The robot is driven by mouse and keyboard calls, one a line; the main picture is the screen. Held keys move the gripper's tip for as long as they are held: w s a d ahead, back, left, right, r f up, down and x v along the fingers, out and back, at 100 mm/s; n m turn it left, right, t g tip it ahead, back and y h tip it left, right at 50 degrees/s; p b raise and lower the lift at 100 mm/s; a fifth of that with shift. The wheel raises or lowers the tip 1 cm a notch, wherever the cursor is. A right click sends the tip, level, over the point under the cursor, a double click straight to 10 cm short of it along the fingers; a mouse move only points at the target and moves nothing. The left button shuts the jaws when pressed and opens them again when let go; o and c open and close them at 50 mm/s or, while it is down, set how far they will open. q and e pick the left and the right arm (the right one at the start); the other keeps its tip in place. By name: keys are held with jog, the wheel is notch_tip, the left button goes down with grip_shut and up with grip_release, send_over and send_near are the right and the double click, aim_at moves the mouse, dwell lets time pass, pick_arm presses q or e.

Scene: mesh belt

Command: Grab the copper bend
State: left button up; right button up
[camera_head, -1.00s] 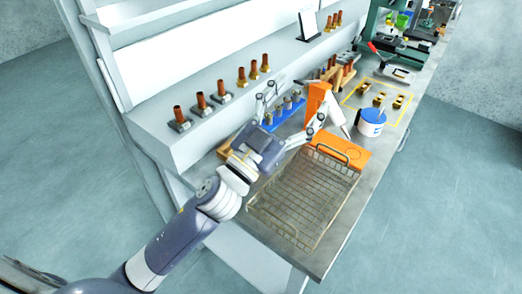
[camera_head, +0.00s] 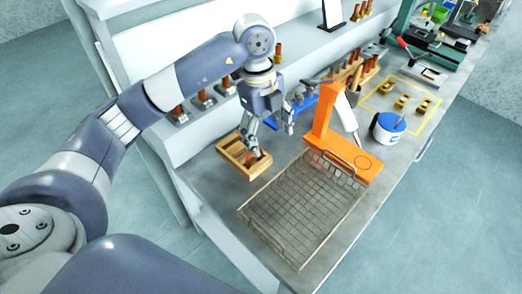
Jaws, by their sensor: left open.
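A small open wooden box (camera_head: 231,151) stands on the bench at the left of the wire basket. A copper-coloured piece (camera_head: 255,154) shows in it, partly hidden by a finger; it may be the copper bend, but its shape is too small to tell. My left gripper (camera_head: 270,138) points down over the right part of the box with its fingers spread and nothing between them. One finger is at the box near the copper piece, and the other is to the right. I cannot tell whether it touches. My right gripper is not in view.
The empty wire basket (camera_head: 268,229) lies in front on the bench. An orange stand (camera_head: 322,125) is to the right, with a blue-lidded white tub (camera_head: 388,128) beyond. A blue rack (camera_head: 282,119) is behind the gripper. Copper fittings stand on the shelf behind.

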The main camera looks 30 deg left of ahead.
pick_arm(q)
jog(key=a, duration=0.1)
jog(key=a+y, duration=0.1)
jog(key=a+n, duration=0.1)
jog(key=shift+w+a+r+y, duration=0.25)
jog(key=shift+r+y, duration=0.05)
jog(key=shift+r, duration=0.05)
jog(key=p, duration=0.1)
send_over(249, 157)
jog(key=w, duration=0.2)
jog(key=f, duration=0.4)
jog(key=shift+d+f, duration=0.25)
jog(key=shift+d, duration=0.15)
jog(key=shift+f+p, duration=0.4)
jog(key=shift+f, duration=0.15)
jog(key=f+p, duration=0.1)
jog(key=f, duration=0.1)
jog(key=f+p, duration=0.1)
jog(key=f, duration=0.1)
jog(key=shift+a+f, duration=0.2)
jog(key=shift+f, duration=0.15)
jog(key=c, duration=1.2)
